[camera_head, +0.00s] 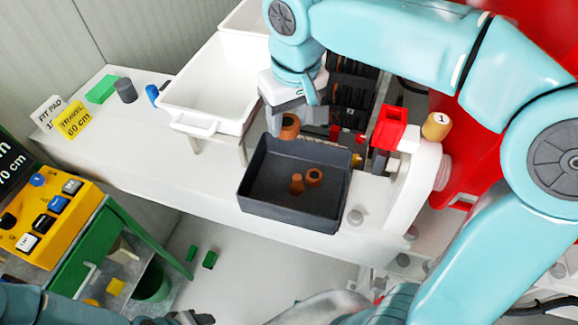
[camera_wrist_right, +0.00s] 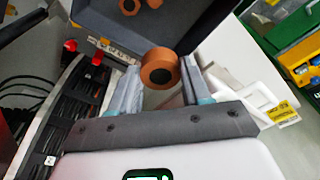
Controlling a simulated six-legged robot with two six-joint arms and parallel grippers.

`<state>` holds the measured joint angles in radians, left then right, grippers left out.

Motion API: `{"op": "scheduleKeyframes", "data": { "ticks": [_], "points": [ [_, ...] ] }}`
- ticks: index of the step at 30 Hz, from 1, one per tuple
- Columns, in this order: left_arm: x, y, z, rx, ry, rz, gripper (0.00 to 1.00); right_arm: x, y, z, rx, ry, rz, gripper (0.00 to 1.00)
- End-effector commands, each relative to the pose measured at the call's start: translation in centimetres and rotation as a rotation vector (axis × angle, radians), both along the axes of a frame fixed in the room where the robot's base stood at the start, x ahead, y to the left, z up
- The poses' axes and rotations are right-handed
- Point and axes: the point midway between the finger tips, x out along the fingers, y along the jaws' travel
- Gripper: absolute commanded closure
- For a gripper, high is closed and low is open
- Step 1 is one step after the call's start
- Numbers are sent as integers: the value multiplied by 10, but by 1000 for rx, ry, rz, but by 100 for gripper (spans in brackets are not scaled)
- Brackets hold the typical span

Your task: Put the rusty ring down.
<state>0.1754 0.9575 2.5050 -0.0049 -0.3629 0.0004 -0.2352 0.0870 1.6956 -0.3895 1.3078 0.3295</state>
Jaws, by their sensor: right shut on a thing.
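The rusty ring (camera_head: 290,126) is a short brown cylinder with a hole. My right gripper (camera_head: 292,117) is shut on it and holds it at the back edge of a dark grey tray (camera_head: 290,218). In the right wrist view the ring (camera_wrist_right: 159,68) sits between the two fingers of the right gripper (camera_wrist_right: 160,82), with the tray wall (camera_wrist_right: 185,22) beyond. Another brown ring (camera_head: 314,176) and a small brown stepped piece (camera_head: 297,184) lie in the tray. Part of my left gripper (camera_head: 190,318) shows at the bottom edge; its jaws are unclear.
A white bin (camera_head: 212,85) stands on the white bench left of the right gripper. A red block (camera_head: 389,128) and a tan cylinder numbered 1 (camera_head: 436,126) stand right of the tray. A yellow control box (camera_head: 45,215) is at the left. The tray floor has bare room.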

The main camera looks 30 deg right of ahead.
Motion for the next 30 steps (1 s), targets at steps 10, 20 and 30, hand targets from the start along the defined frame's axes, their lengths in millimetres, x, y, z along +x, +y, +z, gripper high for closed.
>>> {"op": "scheduleKeyframes", "data": {
  "ticks": [10,20,30],
  "points": [
    [0,0,-1,0,0,0,47,-1,-1,-87,-1,2,0,84],
    [0,0,0,0,0,1,47,3,-1,-129,-2,3,1,84],
    [0,0,0,0,0,1,47,4,0,-138,0,-1,0,84]
  ]
}}
